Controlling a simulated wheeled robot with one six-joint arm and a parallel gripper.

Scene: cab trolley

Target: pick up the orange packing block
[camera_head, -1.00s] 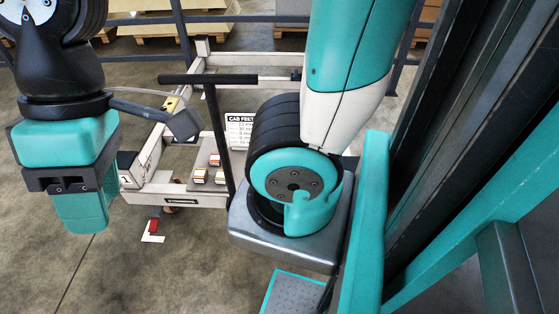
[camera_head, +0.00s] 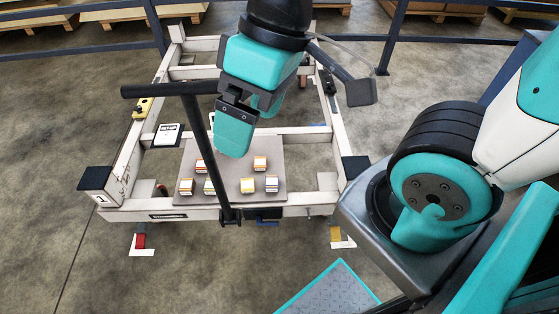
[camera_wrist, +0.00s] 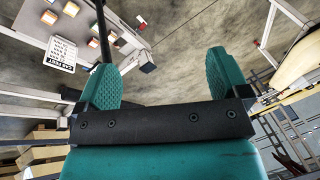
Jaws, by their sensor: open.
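Several small blocks with white and coloured faces lie on a grey board (camera_head: 225,172) on the trolley. One with an orange face (camera_head: 260,163) is at the board's back right, right of my gripper in the head view; others also show orange, so I cannot tell which is the orange packing block. My gripper (camera_head: 236,135) hangs over the trolley, overlapping the board's back part in the head view. Its jaws (camera_wrist: 163,75) are open and empty in the wrist view. In the wrist view several blocks lie at the upper left, one with an orange face (camera_wrist: 113,37).
The white trolley frame (camera_head: 125,165) surrounds the board. A dark T-shaped handle (camera_head: 195,120) rises at the front, left of my gripper. Wheel chocks, red (camera_head: 141,241) and yellow (camera_head: 335,235), are on the floor. A dark railing (camera_head: 70,60) runs behind.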

